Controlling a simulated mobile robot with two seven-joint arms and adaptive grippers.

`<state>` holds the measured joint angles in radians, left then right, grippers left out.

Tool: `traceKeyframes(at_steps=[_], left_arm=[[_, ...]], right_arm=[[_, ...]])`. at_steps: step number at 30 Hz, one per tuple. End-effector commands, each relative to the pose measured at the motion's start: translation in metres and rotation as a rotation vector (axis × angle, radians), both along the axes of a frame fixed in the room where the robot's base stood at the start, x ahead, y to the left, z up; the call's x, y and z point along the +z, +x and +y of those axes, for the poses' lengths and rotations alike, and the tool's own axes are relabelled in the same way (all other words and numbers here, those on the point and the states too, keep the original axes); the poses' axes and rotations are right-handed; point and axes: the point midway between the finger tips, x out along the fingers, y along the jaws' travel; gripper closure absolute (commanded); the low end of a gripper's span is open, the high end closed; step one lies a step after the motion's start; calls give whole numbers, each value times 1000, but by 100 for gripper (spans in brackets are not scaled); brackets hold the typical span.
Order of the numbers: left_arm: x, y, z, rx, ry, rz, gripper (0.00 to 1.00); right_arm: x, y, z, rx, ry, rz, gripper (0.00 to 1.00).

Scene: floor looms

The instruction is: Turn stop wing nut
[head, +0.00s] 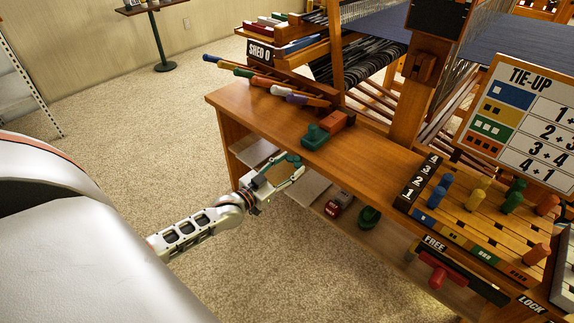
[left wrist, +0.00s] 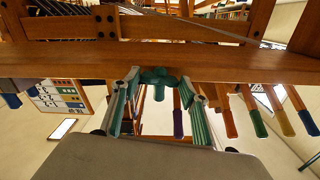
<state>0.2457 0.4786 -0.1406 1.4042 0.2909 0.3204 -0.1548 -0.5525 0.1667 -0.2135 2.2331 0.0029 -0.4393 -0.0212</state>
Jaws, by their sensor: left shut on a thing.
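The stop wing nut is a dark green, lobed knob (left wrist: 158,76) at the front edge of the wooden bench, centred between my left fingers in the left wrist view. My left gripper (head: 297,166) is at the bench's front edge in the head view, its fingers on either side of the nut. It is shut on the nut. My right gripper is not in view.
Coloured lever handles (head: 262,82) stick out left of the blocks. Pegs (head: 479,192) stand in a board to the right, below the TIE-UP sign (head: 530,110). A shelf below holds small items. The carpet (head: 130,130) at left is clear.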

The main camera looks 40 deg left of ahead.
Motion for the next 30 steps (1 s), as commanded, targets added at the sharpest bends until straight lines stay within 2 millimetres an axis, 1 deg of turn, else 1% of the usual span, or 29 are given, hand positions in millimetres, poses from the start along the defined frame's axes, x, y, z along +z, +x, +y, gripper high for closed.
traceKeyframes(at_steps=[1,18,24,30], left_arm=[[5,1,0,-1,-41,-1,77],[2,1,0,0,-570,43,77],[1,0,0,0,-714,55,77],[0,0,0,0,-811,64,77]], right_arm=[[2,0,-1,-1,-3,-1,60],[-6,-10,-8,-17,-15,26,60],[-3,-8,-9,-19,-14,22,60],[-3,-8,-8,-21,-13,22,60]])
